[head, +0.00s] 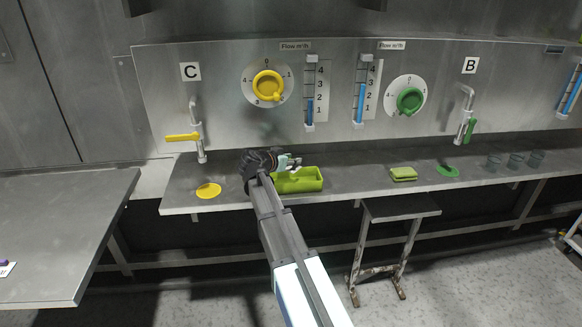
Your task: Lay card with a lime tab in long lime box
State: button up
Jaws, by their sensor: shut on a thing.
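The long lime box (312,182) stands on the steel counter, below the yellow dial. My gripper (291,163) is at the box's back left part, over or just inside it; I cannot tell which. It is shut on a small pale thing, which seems to be the card (293,172). Only a little of the card shows, and its lime tab cannot be made out. My arm and wrist hide the left end of the box.
A yellow disc (208,190) lies left of the box. A lime block (403,174), a green disc (447,171) and several grey cups (515,161) stand to the right. Taps (199,135) and gauges line the wall. A card with a purple tab (5,267) lies on the left table (65,225).

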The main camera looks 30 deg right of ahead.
aim_at(291, 167)
jog(key=shift+f+p, duration=0.75)
jog(key=shift+f, duration=0.85)
jog(key=shift+w+f, duration=0.15)
jog(key=shift+f, duration=0.2)
jog(key=shift+f, duration=0.15)
jog(key=o, duration=0.9)
jog(key=shift+c, duration=0.2)
